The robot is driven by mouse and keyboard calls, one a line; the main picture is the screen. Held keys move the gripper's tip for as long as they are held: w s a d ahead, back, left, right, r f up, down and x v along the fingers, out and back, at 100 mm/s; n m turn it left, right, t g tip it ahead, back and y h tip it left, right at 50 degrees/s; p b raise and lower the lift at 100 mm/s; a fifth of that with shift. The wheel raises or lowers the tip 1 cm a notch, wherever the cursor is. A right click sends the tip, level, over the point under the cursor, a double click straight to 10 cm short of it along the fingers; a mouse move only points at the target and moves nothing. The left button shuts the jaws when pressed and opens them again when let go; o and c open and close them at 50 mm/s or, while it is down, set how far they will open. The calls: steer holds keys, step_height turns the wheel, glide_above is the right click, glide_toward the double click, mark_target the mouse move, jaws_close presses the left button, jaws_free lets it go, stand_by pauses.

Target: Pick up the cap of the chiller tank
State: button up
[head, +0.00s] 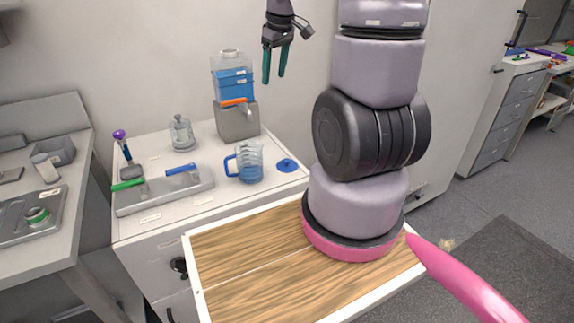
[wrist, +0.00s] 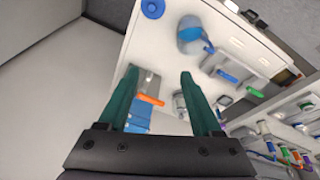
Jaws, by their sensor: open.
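The chiller tank (head: 231,84) is a clear box with blue liquid, on a grey block at the back of the white counter. A pale cap (head: 229,53) sits on its top. In the wrist view the blue tank (wrist: 138,116) shows between my fingers, partly hidden by my gripper; I cannot make out its cap there. A flat blue disc (head: 287,165), which may be a lid, lies on the counter's right side and also shows in the wrist view (wrist: 152,8). My gripper (head: 273,79) is open and empty, pointing down, right of the tank.
A blue-tinted jug (head: 249,163) stands in front of the grey block (head: 238,121), which has an orange-handled tool (head: 234,101). A glass bottle (head: 181,132) and a tray (head: 165,190) with a blue-handled tool are left. A wooden-topped surface (head: 245,245) is in front.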

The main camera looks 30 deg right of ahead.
steer(key=w+d+f+n+g, duration=0.1)
steer(key=d+f+n, duration=0.1)
steer(key=f, duration=0.5)
steer(key=w+d+f+n+g, duration=0.1)
steer(key=w+d+f+n, duration=0.1)
steer(key=f, duration=0.4)
steer(key=n+g, duration=0.1)
steer(key=n, duration=0.2)
glide_above(287, 159)
steer(key=f, duration=1.2)
steer(key=shift+s+f, duration=0.2)
steer(key=shift+f, duration=0.15)
step_height(287, 159, down, 6)
steer(key=shift+r, duration=0.1)
jaws_close()
